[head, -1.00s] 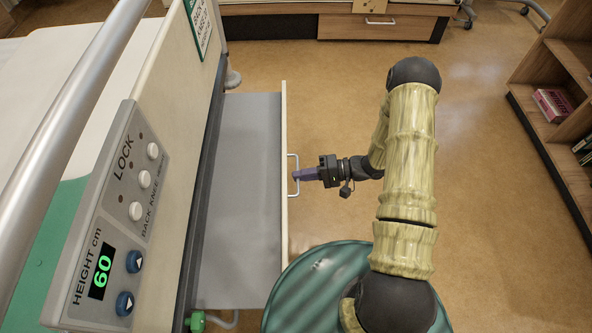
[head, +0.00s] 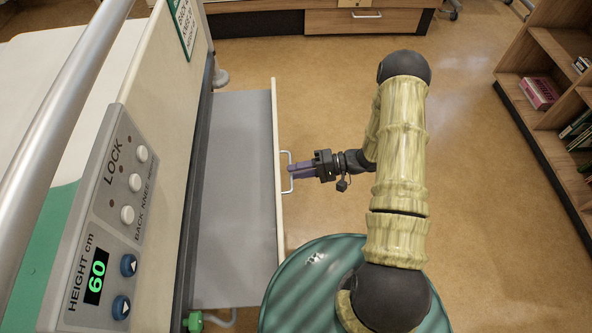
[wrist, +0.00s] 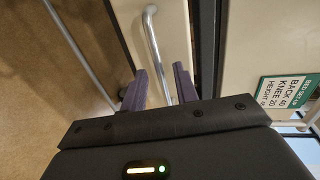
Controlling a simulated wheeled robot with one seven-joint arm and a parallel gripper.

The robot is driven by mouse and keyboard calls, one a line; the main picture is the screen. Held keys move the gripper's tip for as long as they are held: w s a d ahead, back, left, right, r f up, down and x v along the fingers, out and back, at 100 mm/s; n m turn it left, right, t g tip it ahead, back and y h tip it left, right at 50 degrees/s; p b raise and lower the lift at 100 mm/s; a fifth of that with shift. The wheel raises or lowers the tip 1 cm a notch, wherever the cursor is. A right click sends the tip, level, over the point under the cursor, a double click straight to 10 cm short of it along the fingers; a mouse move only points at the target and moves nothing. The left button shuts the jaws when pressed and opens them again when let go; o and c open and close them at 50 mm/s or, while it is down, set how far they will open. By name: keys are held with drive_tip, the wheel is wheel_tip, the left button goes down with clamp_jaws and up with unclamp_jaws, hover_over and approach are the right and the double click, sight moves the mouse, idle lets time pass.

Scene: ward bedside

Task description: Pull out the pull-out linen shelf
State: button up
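The pull-out linen shelf (head: 235,200) stands out from under the side of the bed, its flat grey top bare. Its cream front panel (head: 279,225) carries a pale U-shaped handle (head: 284,157). My gripper (head: 290,170) is at this handle, its purple fingers pointing left towards the panel. In the wrist view the handle bar (wrist: 155,45) runs between the two fingers of my gripper (wrist: 160,82). The fingers are apart, with a gap showing on both sides of the bar. How far the shelf can still travel cannot be seen.
The bed's control panel (head: 107,215) and metal rail (head: 75,95) are at the left. A wooden bookcase (head: 520,55) stands at the right and a drawer cabinet (head: 365,20) at the back. The floor (head: 480,200) between is clear.

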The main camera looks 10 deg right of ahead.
drive_tip(key=p+v, duration=0.3)
drive_tip(key=v, duration=1.3)
drive_tip(key=shift+d, duration=0.3)
